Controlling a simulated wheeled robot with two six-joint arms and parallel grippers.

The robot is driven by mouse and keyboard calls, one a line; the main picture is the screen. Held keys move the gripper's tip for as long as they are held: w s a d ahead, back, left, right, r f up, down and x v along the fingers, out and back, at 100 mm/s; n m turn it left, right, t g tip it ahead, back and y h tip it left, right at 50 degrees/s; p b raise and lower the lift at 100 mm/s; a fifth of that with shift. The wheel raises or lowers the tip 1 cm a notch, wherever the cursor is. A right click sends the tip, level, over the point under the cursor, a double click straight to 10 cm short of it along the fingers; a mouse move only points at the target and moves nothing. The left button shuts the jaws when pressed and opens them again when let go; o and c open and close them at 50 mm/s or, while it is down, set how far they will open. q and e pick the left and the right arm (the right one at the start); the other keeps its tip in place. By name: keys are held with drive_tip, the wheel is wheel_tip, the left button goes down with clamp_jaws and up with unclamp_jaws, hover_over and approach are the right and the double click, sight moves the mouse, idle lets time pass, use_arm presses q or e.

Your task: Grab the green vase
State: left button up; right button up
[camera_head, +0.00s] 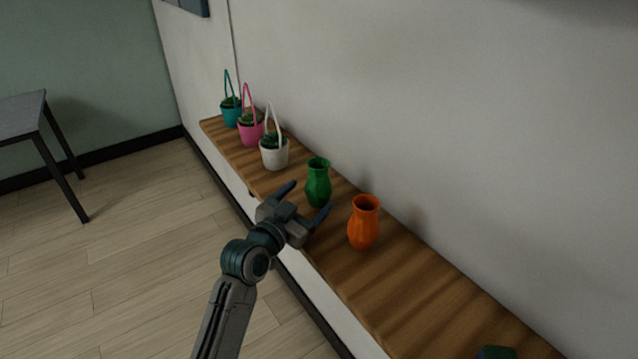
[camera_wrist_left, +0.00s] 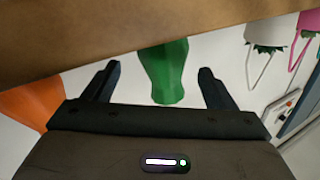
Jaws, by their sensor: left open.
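The green vase (camera_head: 318,184) stands upright on a wooden shelf (camera_head: 345,276) along the wall. My left gripper (camera_head: 308,200) is open at the front edge of the shelf, with its fingers pointing at the vase. In the left wrist view, which is upside down, the green vase (camera_wrist_left: 166,70) appears between the two open fingers (camera_wrist_left: 160,82). The vase looks beyond the fingertips, and I see no clear contact. My right gripper is not in view.
An orange vase (camera_head: 364,222) stands close to the right of the green one. White (camera_head: 274,157), pink (camera_head: 251,132) and teal (camera_head: 231,116) handled planters stand to the left. A dark green shape (camera_head: 497,352) is cut off at the bottom. A table (camera_head: 22,110) stands far left.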

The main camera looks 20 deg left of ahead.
sight(312, 195)
use_arm(q)
drive_tip(key=x, duration=0.1)
drive_tip(key=p+x, duration=0.1)
drive_tip(key=x, duration=0.2)
drive_tip(key=shift+w+a+f+p, duration=0.1)
drive_tip(key=shift+w+f+p, duration=0.2)
drive_tip(key=shift+f+p, duration=0.1)
drive_tip(key=shift+w, duration=0.3)
drive_tip(key=shift+w+f, duration=0.1)
drive_tip(key=c, duration=1.1)
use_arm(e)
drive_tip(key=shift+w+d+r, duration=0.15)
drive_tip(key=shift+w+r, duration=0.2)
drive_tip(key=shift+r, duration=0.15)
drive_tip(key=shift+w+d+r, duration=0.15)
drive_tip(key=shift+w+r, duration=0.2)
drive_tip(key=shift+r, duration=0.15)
